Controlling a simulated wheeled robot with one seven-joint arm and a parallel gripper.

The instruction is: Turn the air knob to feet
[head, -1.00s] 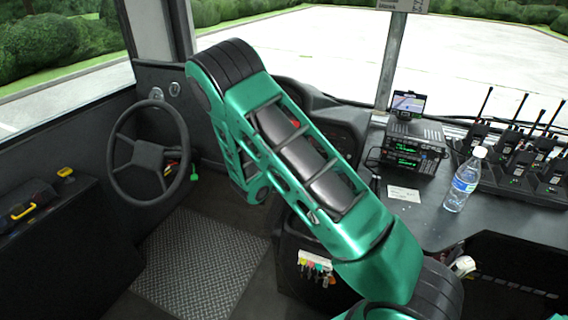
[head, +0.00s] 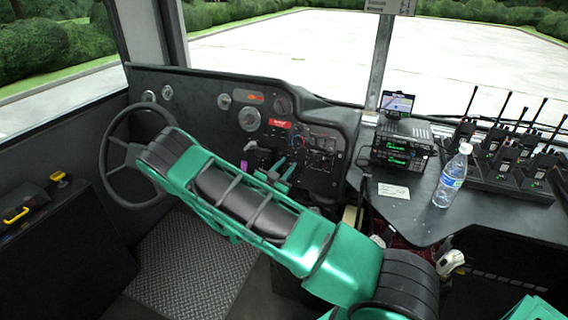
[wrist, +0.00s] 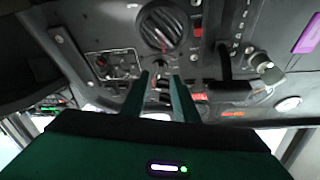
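The dash panel (head: 322,155) with switches and small knobs stands ahead of my gripper (head: 272,176). I cannot tell for certain which small control is the air knob. In the wrist view, my gripper (wrist: 159,76) has its two green fingers apart, with a gap between them and nothing held. The fingertips point at the dash, just below a round vent (wrist: 163,28). A switch plate (wrist: 118,66) lies left of the fingers there. Small controls show between and behind the fingertips, too small to read. Contact with the dash cannot be told.
The steering wheel (head: 138,152) is left of my gripper, partly behind my arm. A radio (head: 403,146), a water bottle (head: 451,178) and several handheld radios (head: 505,160) stand on the right counter. A key-like lever (wrist: 268,68) sticks out right of the fingers.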

